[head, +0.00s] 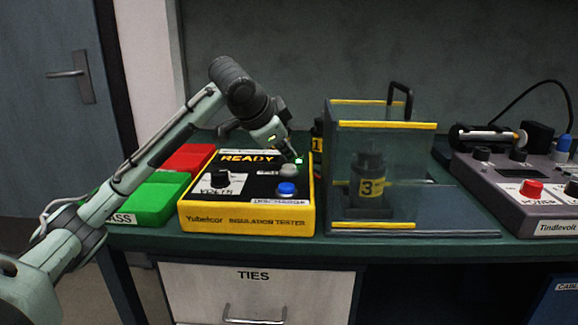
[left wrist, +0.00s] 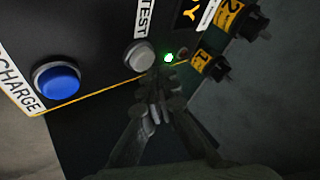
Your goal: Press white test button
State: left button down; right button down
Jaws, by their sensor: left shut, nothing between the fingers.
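The yellow and black insulation tester (head: 246,222) stands on the green bench and its display reads READY. Its white test button (head: 289,170) is on the top face, above the blue discharge button (head: 287,189). In the left wrist view the test button (left wrist: 139,55) sits under the TEST label, left of a lit green lamp (left wrist: 168,58). My left gripper (head: 297,158) is shut and empty, with its tips close to the test button. In the left wrist view the fingertips (left wrist: 160,76) are just below and right of the button; I cannot tell whether they touch. My right gripper is not in view.
A clear guard box (head: 380,112) with a tube marked 3 (head: 371,180) stands right of the tester. Green (head: 150,199) and red (head: 188,158) bins are at its left. A grey Tindlevolt unit (head: 505,195) is at far right.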

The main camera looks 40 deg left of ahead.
aim_at(287, 167)
pick_arm(q)
jog(key=shift+f, duration=0.25)
jog(key=shift+f, duration=0.7)
dwell(0.6)
dwell(0.4)
jog(key=shift+r+p, duration=1.1)
jog(key=shift+p, duration=0.05)
notch_tip(287, 167, up, 3)
jog(key=shift+f+p, duration=0.1)
jog(key=shift+p, duration=1.15)
jog(key=shift+r, duration=1.1)
